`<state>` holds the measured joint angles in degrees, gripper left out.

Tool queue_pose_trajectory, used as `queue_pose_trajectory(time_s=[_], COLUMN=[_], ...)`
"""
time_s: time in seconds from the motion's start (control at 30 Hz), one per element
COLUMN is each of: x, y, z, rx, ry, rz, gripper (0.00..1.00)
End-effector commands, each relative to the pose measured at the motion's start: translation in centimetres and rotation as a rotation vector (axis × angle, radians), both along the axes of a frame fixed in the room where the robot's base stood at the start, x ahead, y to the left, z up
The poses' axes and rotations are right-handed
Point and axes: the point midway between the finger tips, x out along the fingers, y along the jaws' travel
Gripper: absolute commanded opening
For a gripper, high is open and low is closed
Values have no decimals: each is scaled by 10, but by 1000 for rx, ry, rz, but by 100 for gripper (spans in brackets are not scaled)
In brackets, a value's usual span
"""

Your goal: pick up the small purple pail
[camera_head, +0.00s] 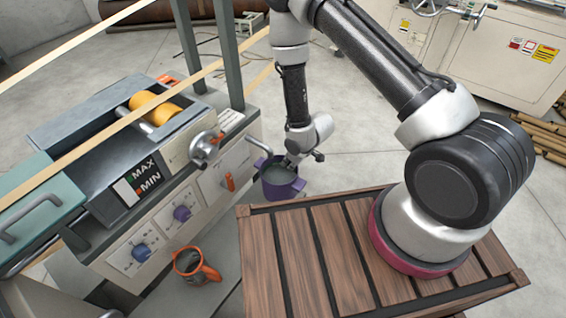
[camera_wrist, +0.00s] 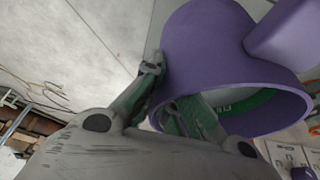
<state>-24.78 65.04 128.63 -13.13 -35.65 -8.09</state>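The small purple pail (camera_head: 282,187) is in the head view beside the machine's right end, just past the far edge of the slatted wooden platform. Its open rim faces up and there is greenish-grey inside. My gripper (camera_head: 291,160) is at its rim. In the wrist view the pail (camera_wrist: 205,45) fills the upper right. My gripper (camera_wrist: 172,88) straddles its wall, one finger along the outside and the other inside the opening. The fingers lean together and look closed on the wall; the contact inside is partly hidden. What is under the pail is hidden.
The machine (camera_head: 160,190) with knobs and a crank stands at left. The wooden platform (camera_head: 300,260) carries my arm. Wooden poles (camera_head: 540,135) lie at far right. Floor right of the pail is clear.

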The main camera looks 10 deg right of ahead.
Motion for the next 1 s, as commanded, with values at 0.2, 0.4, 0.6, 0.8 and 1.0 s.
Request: queue_pose_trajectory(time_s=[0.2, 0.4, 0.6, 0.8, 1.0], x=[-38, -76, -102, -114, -117], y=[-38, -77, -102, -115, -117], z=[0, 0, 0, 0, -1], rx=[-1, -1, 1, 1, 3], ry=[4, 4, 3, 1, 3], rz=[-5, -6, -4, -2, -1], gripper=[0, 0, 0, 0, 0])
